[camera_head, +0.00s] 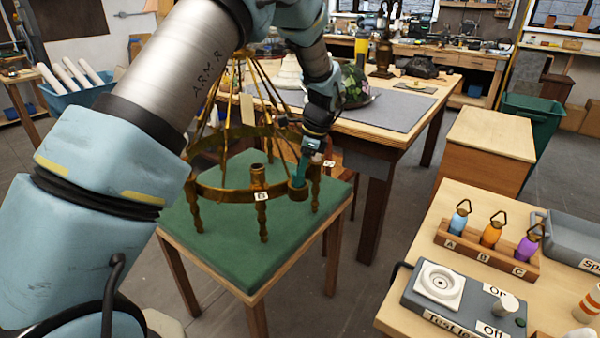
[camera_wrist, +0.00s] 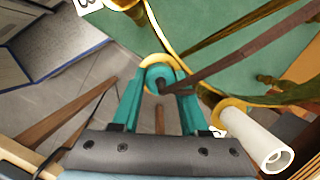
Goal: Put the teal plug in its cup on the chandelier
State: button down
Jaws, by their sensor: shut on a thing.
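The brass chandelier (camera_head: 225,193) stands on a green-topped table, its ring held up on turned legs. My gripper (camera_head: 303,165) is above the cup (camera_head: 298,192) at the ring's right front. In the wrist view my gripper (camera_wrist: 159,98) has its teal fingers closed on the round teal plug (camera_wrist: 154,77). The brass cup rim (camera_wrist: 150,62) curves around the plug's far side. The plug appears at the cup's mouth; how deep it sits is hidden. A dark cord or rod (camera_wrist: 225,63) crosses from the plug towards the upper right.
A white sleeve (camera_wrist: 255,136) stands close to my right finger. Brass rods rise from the ring beside my wrist. A label B (camera_head: 261,196) marks the front cup. At right, a rack (camera_head: 480,258) holds several coloured bulbs, behind a tester (camera_head: 440,312).

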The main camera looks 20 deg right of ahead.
jog(key=shift+f, duration=0.1)
dwell(0.4)
jog(key=shift+c, duration=1.7)
grip_release()
